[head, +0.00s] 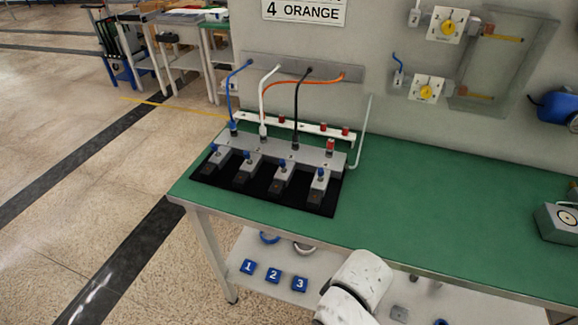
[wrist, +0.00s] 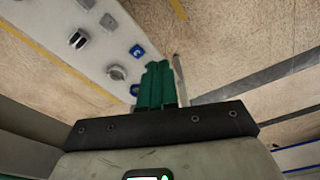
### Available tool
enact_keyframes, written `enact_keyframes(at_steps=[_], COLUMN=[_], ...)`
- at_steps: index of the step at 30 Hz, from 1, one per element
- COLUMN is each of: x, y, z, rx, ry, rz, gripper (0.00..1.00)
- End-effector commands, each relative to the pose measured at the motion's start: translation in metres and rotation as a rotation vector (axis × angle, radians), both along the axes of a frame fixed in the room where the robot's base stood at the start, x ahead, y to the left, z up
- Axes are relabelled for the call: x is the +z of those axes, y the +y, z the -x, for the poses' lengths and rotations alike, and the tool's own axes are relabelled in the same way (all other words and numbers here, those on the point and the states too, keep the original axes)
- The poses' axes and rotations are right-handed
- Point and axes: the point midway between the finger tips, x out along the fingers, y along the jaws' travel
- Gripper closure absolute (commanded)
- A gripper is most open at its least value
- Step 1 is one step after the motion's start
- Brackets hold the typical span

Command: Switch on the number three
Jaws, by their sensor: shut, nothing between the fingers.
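A blue tag marked 3 (head: 300,284) sits on the pale panel (head: 262,249) below the bench top, right of tags 2 (head: 273,275) and 1 (head: 248,267). A grey switch part (head: 400,312) shows further right, past my arm. In the wrist view, my gripper (wrist: 158,68) has green fingers shut together, with nothing held. The panel (wrist: 62,14) lies to their left, with a grey round knob (wrist: 117,72), another knob (wrist: 77,40) and blue tags (wrist: 138,50). I cannot read these tags. My gripper is out of the head view.
The green bench top (head: 440,200) is mostly clear. A black tray (head: 318,206) on its left holds several grey blocks with blue knobs, with coloured cables behind. A grey box (head: 560,222) stands at the right end. The bench's front edge lies beside my arm.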

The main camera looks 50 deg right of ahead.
Motion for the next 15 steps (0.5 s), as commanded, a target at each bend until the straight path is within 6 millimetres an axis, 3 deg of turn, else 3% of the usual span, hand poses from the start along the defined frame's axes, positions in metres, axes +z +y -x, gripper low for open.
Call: enact_keyframes(at_steps=[5, 9, 15], x=[0.058, 0.125, 0.184], y=[-0.014, -0.041, -0.084], z=[-0.048, -0.095, -0.123], rx=[-0.340, -0.742, -1.247], ry=[-0.200, -0.434, -0.657], rz=[-0.067, -0.201, -0.441], gripper=[1.00, 1.00, 1.00])
